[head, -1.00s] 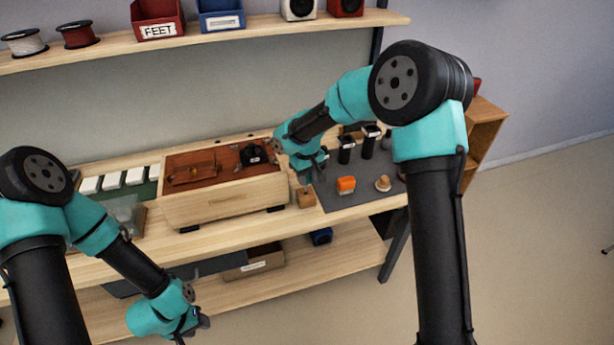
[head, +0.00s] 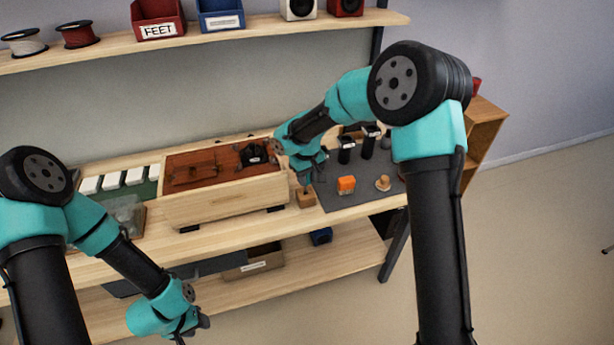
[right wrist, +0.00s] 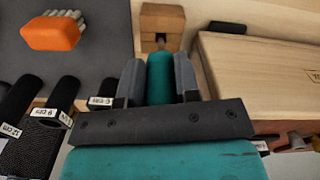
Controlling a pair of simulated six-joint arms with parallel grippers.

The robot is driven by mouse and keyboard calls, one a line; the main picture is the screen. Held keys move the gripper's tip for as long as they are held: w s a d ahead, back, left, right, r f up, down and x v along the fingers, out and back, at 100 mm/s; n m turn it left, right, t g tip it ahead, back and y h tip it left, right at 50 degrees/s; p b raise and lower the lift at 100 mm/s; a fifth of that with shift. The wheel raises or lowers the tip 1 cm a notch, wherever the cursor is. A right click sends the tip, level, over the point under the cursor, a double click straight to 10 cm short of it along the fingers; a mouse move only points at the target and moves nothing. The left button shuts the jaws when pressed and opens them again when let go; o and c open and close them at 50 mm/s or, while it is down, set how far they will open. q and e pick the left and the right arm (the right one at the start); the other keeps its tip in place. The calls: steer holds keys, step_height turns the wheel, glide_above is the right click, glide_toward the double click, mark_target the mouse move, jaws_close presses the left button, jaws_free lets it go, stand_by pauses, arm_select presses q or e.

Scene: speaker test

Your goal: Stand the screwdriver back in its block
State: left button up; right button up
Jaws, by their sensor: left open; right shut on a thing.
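The wooden block (head: 306,199) stands on the bench between the speaker box and the grey mat. It also shows at the top of the right wrist view (right wrist: 162,22). My right gripper (head: 304,181) is just above the block. In the right wrist view it is shut on the teal handle of the screwdriver (right wrist: 160,78), which points towards the block. The shaft is mostly hidden, and I cannot tell whether its tip is in the block's hole. My left gripper (head: 192,326) is open and empty, low in front of the bench, far from the block.
The wooden speaker box (head: 225,202) stands close left of the block. The grey mat (head: 340,198) on the right carries an orange brush (head: 346,184), a wooden knob-shaped piece (head: 383,183) and black tubes (head: 368,148). A shelf (head: 225,33) with bins runs above.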

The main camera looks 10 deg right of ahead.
steer(key=shift+f, duration=2)
stand_by(2.4)
steer(key=o, duration=1.1)
steer(key=shift+r, duration=0.1)
step_height(320, 180, up, 17)
steer(key=shift+r, duration=0.1)
